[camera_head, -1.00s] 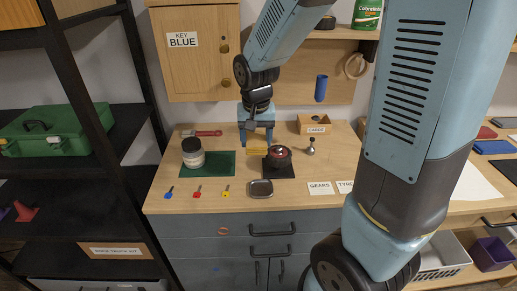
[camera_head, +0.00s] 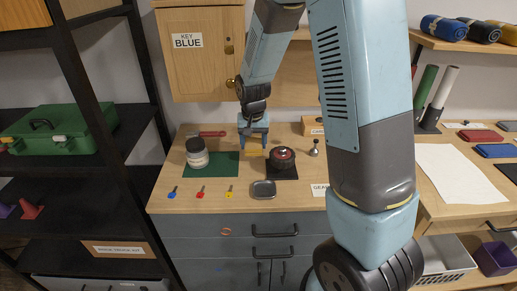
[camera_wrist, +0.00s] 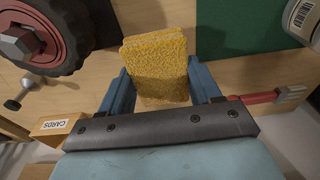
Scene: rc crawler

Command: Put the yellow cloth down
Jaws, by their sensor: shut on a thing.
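The yellow cloth (camera_head: 252,153) is a folded, fuzzy pad, and it fills the upper middle of the wrist view (camera_wrist: 157,68). My gripper (camera_head: 253,139) is shut on it, with a blue finger on each side in the wrist view (camera_wrist: 162,88). The cloth is over the wooden workbench (camera_head: 185,205), in the gap between the green mat (camera_head: 228,171) and the black mat with a dark wheel (camera_head: 282,157). I cannot tell whether its lower edge touches the bench top.
A lidded jar (camera_head: 197,155) stands on the green mat. A red-handled tool (camera_head: 211,134) lies behind it. A small grey tray (camera_head: 264,189) and blue, red and yellow keys (camera_head: 201,193) lie near the front edge.

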